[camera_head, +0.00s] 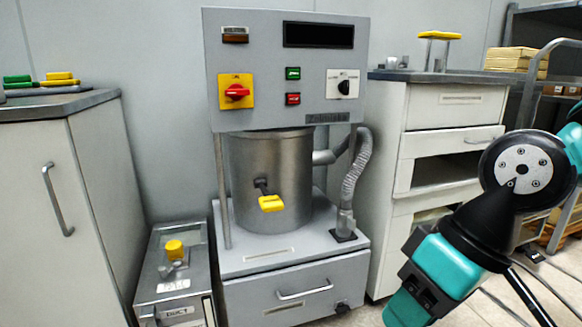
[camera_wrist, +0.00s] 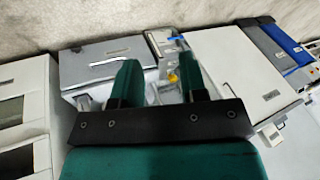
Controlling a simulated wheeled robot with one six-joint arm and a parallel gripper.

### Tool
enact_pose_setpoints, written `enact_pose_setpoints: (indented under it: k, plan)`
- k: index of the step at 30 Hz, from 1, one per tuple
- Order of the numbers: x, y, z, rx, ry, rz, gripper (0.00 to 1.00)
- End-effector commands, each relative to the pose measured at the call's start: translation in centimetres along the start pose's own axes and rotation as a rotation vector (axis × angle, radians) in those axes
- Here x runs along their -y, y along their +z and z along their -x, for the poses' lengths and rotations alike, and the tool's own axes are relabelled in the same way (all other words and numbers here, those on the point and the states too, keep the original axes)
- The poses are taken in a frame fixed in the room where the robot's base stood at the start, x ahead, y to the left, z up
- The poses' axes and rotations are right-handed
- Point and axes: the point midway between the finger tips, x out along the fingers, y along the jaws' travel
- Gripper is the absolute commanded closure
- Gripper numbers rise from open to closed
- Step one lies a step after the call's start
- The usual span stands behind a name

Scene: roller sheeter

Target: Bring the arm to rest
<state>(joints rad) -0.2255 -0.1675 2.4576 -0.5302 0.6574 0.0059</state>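My gripper (camera_wrist: 158,75) shows in the wrist view with its two green fingers apart and nothing between them. Beyond the fingers, the grey machine with its drawer handle shows tilted in that view, at a distance from the fingertips. In the head view my arm, black and teal, is bent at the right side, in front of the white drawer cabinet and the shelf rack. The fingers cannot be made out in the head view.
The grey machine (camera_head: 285,80) with a steel drum (camera_head: 270,160) stands at centre. A small metal box with a yellow knob (camera_head: 174,249) sits at its left. A white cabinet (camera_head: 75,200) is far left, a drawer cabinet (camera_head: 440,115) right. Floor shows at lower right.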

Motion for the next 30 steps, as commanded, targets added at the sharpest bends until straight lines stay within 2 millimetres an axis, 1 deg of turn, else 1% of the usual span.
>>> enact_pose_setpoints:
  k: [1,5,6,11,14,17,20,21,29,30]
  plan:
    - [0.6,1.6,0.4,0.014,0.015,0.012,0.61]
    - [1.6,5.3,0.8,0.056,0.047,0.031,0.61]
    - [2.1,4.4,2.6,0.054,0.044,0.027,0.61]
    - [3.2,3.4,5.9,0.054,0.043,0.025,0.61]
    - [4.1,2.7,8.3,0.053,0.042,0.025,0.61]
    - [5.2,1.9,11.2,0.053,0.042,0.025,0.61]
    - [6.5,0.9,14.7,0.052,0.042,0.025,0.61]
    - [7.0,0.5,16.1,0.052,0.042,0.025,0.61]
    - [10.3,-1.9,25.1,0.052,0.042,0.025,0.61]
    - [10.8,-2.3,26.4,0.052,0.042,0.025,0.61]
